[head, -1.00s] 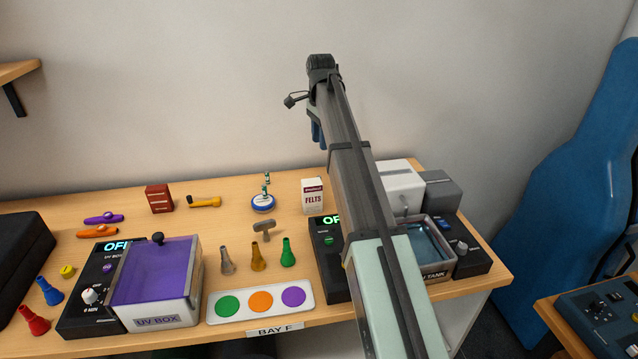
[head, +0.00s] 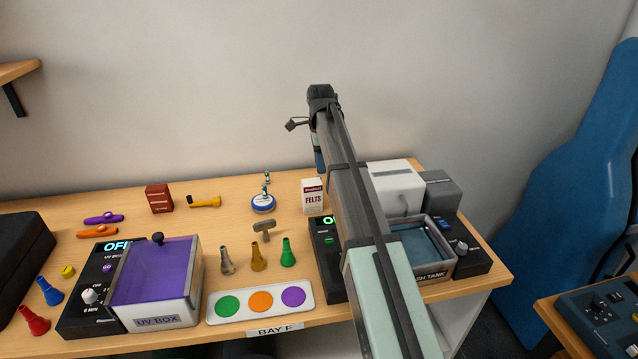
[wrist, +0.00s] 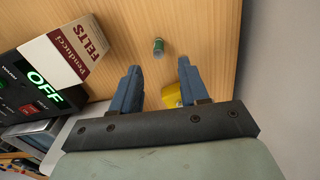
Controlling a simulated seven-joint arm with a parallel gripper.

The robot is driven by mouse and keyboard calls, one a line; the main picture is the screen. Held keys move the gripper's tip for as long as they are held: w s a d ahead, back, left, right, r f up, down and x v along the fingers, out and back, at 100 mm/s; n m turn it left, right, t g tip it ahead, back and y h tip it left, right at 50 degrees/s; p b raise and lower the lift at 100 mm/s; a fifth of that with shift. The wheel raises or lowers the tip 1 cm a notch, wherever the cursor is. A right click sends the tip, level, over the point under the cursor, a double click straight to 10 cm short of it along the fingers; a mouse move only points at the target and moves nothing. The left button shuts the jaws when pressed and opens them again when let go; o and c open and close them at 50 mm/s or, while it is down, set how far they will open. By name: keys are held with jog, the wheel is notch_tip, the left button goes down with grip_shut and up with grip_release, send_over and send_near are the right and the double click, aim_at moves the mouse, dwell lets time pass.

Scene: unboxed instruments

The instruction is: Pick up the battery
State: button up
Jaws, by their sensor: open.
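A small green cylinder with a pale end, which looks like the battery (wrist: 158,46), is on the wooden bench in the wrist view. It lies just beyond the fingertips, roughly in line with the gap between them. My gripper (wrist: 160,67) is open, its two blue fingers apart with nothing held between them. A yellow object (wrist: 171,96), partly covered by the right finger and the gripper's body, shows between the fingers nearer the palm. In the head view a blue finger (head: 319,157) shows beside the forearm; the battery is hidden there.
The FELTS box (wrist: 68,48) stands left of my gripper in the wrist view, with the lit OFF panel (wrist: 42,84) beyond it. The wall (wrist: 282,80) is close on the right. The head view shows a white box (head: 392,184) behind the arm.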

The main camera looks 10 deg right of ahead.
jog(key=shift+a+f, duration=0.15)
jog(key=shift+f, duration=1.3)
jog(key=shift+a+f, duration=0.1)
jog(key=shift+f, duration=1.35)
jog(key=shift+c, duration=0.3)
grip_shut()
